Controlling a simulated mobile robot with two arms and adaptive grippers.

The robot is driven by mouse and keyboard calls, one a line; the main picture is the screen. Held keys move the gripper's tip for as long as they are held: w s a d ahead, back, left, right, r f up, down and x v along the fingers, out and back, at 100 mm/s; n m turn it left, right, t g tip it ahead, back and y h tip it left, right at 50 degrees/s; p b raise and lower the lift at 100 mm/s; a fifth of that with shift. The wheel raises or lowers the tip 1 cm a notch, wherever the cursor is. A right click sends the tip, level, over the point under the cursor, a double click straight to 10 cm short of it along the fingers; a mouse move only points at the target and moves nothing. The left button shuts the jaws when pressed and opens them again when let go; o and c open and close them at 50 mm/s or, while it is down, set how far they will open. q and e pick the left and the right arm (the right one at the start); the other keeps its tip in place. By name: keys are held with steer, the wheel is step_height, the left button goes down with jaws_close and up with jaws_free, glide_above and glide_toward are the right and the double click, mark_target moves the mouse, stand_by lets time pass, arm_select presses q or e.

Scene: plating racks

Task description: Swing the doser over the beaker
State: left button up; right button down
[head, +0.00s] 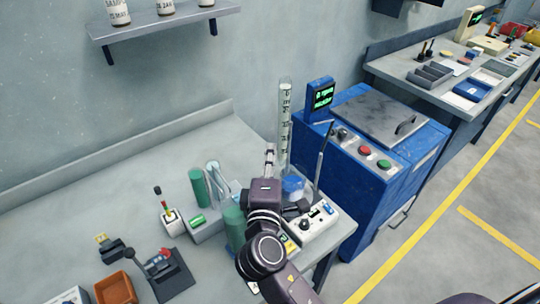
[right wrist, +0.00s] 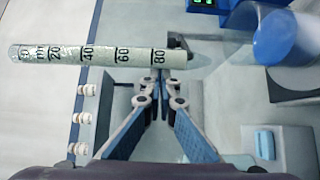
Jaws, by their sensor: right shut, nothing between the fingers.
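The doser, a tall clear graduated tube (head: 285,130), stands upright near the right end of the bench. It also crosses the right wrist view (right wrist: 100,55), its 80 mark towards a dark bracket (right wrist: 178,43). The beaker (head: 292,188) with blue liquid is low beside the tube's foot, partly hidden by my arm. In the right wrist view the beaker (right wrist: 285,38) is at the top right, apart from the tube. My right gripper (head: 269,152) is shut and empty, just left of the tube. Its fingertips (right wrist: 160,78) are close to the tube's 80 end; contact is unclear.
A white stirrer unit (head: 318,228) and a thin metal rod (head: 320,155) stand by the beaker. Green cylinders (head: 198,187) and a glass tube are left of my arm. A blue cabinet (head: 350,165) is to the right. The bench's back left (head: 90,185) is clear.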

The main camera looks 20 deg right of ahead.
mark_target(286, 152)
steer(key=shift+s+d+n+t+y+p, duration=0.15)
steer(key=shift+s+d+n+y+p, duration=0.15)
steer(key=shift+d+y+p, duration=0.15)
steer(key=shift+s+d+n+t+y+p, duration=0.15)
steer(key=shift+d+n+y+p, duration=0.15)
steer(key=shift+y+p, duration=0.15)
steer(key=shift+s+d, duration=0.3)
steer(key=shift+d, duration=0.2)
steer(key=shift+s+d, duration=0.25)
steer(key=shift+d, duration=0.2)
arm_select(q)
steer(key=shift+s+d+r, duration=0.1)
steer(key=shift+s+r, duration=0.6)
steer(key=shift+r, duration=0.15)
arm_select(e)
steer(key=shift+a, duration=0.15)
steer(key=shift+w, duration=0.1)
